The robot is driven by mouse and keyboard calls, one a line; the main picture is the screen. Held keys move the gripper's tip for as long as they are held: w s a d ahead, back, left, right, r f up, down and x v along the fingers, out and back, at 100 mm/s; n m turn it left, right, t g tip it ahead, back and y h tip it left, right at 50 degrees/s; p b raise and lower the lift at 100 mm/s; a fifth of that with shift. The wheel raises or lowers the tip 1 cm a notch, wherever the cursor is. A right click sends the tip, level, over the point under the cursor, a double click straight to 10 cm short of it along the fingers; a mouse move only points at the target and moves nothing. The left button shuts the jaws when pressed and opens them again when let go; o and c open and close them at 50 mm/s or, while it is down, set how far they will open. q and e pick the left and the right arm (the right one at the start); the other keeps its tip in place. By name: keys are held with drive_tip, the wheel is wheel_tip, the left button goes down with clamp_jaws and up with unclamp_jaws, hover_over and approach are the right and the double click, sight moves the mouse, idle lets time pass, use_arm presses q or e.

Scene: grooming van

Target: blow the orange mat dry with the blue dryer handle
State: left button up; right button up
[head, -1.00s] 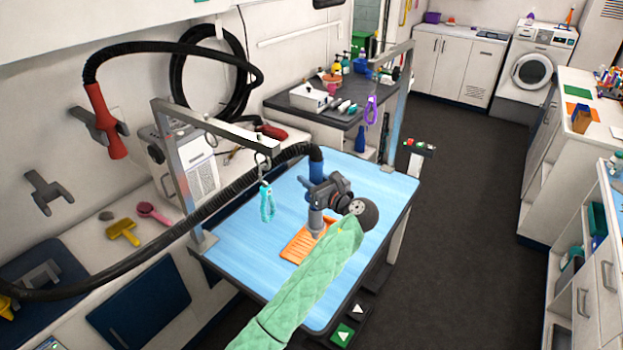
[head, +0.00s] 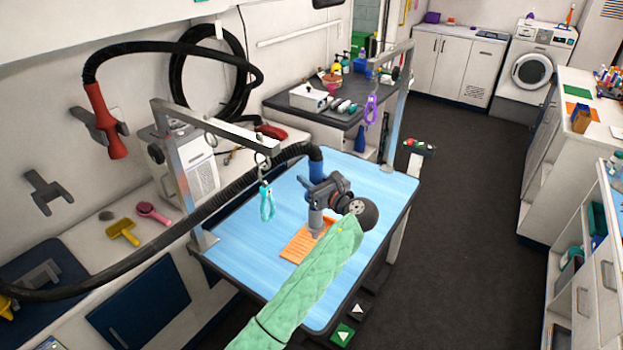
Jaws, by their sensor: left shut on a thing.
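The orange mat (head: 297,245) lies on the blue grooming table top (head: 258,268). Its right part is hidden behind my left arm and the dryer nozzle. My left gripper (head: 322,192) is shut on the blue dryer handle (head: 316,168), above the table. The handle stands about upright with its grey nozzle (head: 315,220) pointing down over the mat. A black ribbed hose (head: 250,178) runs from the handle's top to the left. Whether the nozzle touches the mat is hard to tell. My right gripper is not in view.
A metal arch with a hanging turquoise loop (head: 267,203) stands at the table's left. A purple loop (head: 371,108) hangs from the far post. A red dryer handle (head: 107,120) hangs on the left wall. Dark floor (head: 455,210) is free to the right.

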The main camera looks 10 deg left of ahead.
use_arm(q)
drive_tip(key=shift+w, duration=0.1)
drive_tip(key=shift+w+d+r, duration=0.1)
drive_tip(key=shift+w+d, duration=0.05)
drive_tip(key=shift+w, duration=0.25)
drive_tip(key=w+d, duration=0.1)
drive_tip(key=w, duration=0.5)
drive_tip(key=shift+d+p, duration=0.3)
drive_tip(key=shift+d, duration=0.1)
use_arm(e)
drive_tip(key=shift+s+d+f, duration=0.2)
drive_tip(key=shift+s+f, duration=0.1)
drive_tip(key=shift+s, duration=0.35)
use_arm(q)
drive_tip(key=shift+w, duration=0.15)
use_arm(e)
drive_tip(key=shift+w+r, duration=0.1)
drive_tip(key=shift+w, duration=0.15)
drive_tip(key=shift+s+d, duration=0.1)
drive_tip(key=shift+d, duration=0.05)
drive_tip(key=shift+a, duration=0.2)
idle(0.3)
